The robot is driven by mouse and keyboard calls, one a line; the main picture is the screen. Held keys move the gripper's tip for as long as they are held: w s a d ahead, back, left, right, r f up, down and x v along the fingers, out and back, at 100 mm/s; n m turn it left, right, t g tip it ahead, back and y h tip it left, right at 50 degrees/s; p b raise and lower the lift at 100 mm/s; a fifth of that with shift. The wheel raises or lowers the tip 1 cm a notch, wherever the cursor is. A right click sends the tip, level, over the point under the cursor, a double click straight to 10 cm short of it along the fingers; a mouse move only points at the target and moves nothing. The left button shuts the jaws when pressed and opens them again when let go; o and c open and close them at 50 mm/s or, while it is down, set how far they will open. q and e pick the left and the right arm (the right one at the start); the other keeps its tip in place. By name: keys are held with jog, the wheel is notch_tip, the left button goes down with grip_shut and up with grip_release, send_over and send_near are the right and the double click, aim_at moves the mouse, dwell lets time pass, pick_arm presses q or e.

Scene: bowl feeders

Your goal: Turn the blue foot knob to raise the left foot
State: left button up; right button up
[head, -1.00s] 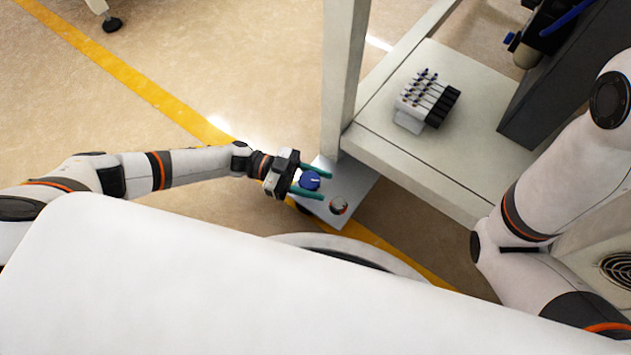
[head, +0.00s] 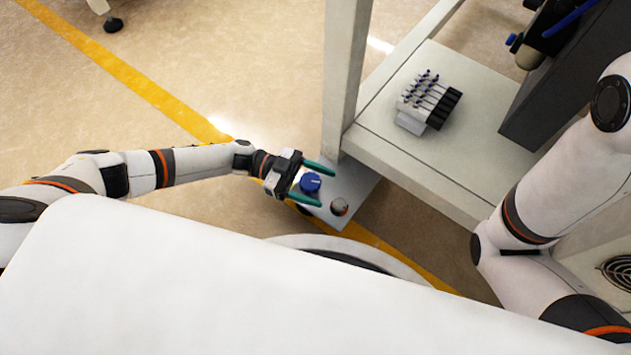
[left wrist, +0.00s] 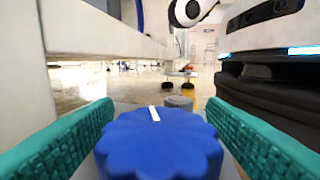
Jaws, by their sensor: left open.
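The blue foot knob (head: 310,182) sits on a grey plate (head: 352,186) at the foot of the frame's upright post. It has a scalloped rim and a white mark on top. In the left wrist view the knob (left wrist: 158,143) fills the lower middle, its white mark pointing away and slightly left. My left gripper (head: 317,184) is open, with one green finger on each side of the knob. I see a small gap at each finger in the head view. My right arm shows at the right, but its gripper is out of view.
A round metallic knob (head: 339,206) stands on the same plate, just beyond the blue one. The upright post (head: 345,75) rises close to the left gripper. A valve block (head: 428,101) sits on the pale bench top (head: 392,140). Open floor lies to the left.

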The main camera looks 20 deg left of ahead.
pick_arm(q)
jog(key=shift+a, duration=0.1)
jog(key=shift+a, duration=0.3)
jog(key=w+a+p, duration=0.1)
jog(key=a+p, duration=0.2)
jog(key=a, duration=0.8)
jog(key=shift+a, duration=0.1)
